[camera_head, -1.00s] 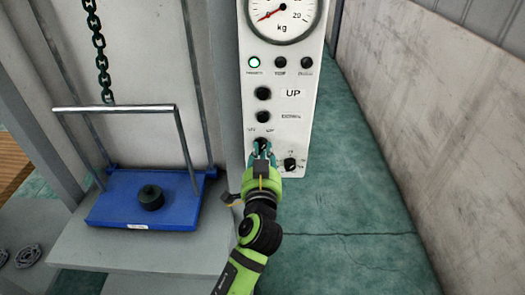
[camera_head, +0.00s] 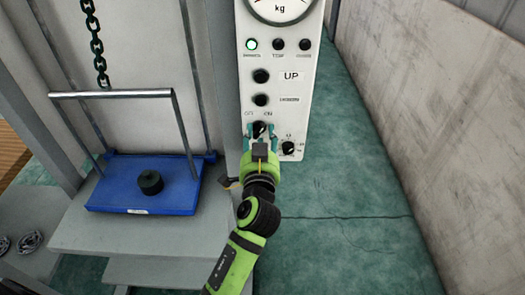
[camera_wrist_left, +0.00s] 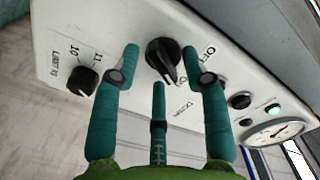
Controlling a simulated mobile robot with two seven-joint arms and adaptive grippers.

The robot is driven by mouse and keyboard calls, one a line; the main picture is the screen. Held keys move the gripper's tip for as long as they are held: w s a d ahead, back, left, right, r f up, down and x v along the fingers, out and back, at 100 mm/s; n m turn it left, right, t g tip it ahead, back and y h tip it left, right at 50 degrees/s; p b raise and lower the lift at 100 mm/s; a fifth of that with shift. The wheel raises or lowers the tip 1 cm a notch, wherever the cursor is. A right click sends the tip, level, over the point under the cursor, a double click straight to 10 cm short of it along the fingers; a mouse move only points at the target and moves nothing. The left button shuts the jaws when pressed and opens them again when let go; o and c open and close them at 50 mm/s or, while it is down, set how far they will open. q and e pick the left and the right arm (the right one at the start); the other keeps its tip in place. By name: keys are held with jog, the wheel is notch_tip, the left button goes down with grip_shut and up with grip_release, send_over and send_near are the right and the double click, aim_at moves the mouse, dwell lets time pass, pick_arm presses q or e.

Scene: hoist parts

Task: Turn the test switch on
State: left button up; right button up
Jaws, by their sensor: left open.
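The test switch is a black rotary knob (camera_head: 259,128) under OFF and ON labels, low on the white control panel (camera_head: 284,112). It also shows in the left wrist view (camera_wrist_left: 162,56), where its pointed end faces down and right, towards a partly hidden label that looks like ON. My left gripper (camera_head: 260,137) is open in front of the knob. In the left wrist view its teal fingers (camera_wrist_left: 161,60) spread to both sides of the knob and below it; whether they touch it I cannot tell. My right gripper is out of view.
A smaller limit knob (camera_head: 289,148) is just right of my fingers. UP (camera_head: 261,76) and DOWN (camera_head: 260,100) buttons, a lit green lamp (camera_head: 251,44) and a gauge (camera_head: 280,8) are above. A blue tray (camera_head: 120,190) with a black weight (camera_head: 150,182) stands left.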

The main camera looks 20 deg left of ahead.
pick_arm(q)
jog(key=n+b, duration=0.2)
jog(key=n, duration=0.6)
jog(key=shift+r, duration=0.15)
jog(key=n, duration=0.4)
jog(key=shift+a+r+b, duration=0.1)
jog(key=shift+b, duration=0.25)
jog(key=b+v, duration=0.3)
jog(key=v, duration=0.4)
jog(key=w+d+f+m+g+h+p, duration=0.1)
jog(key=d+f+m+g+h, duration=0.15)
jog(key=f, duration=0.65)
jog(key=w+d+f+m+g+h+p, duration=0.1)
jog(key=d+f+m+h, duration=0.2)
jog(key=f, duration=0.6)
jog(key=s+f+m+g+p, duration=0.1)
jog(key=s+f+m+g, duration=0.1)
jog(key=f, duration=0.6)
jog(key=s+f+m+g+p, duration=0.1)
jog(key=s+f+m+g, duration=0.1)
jog(key=s+f, duration=0.3)
jog(key=shift+a+f, duration=0.25)
jog(key=shift+f, duration=2.05)
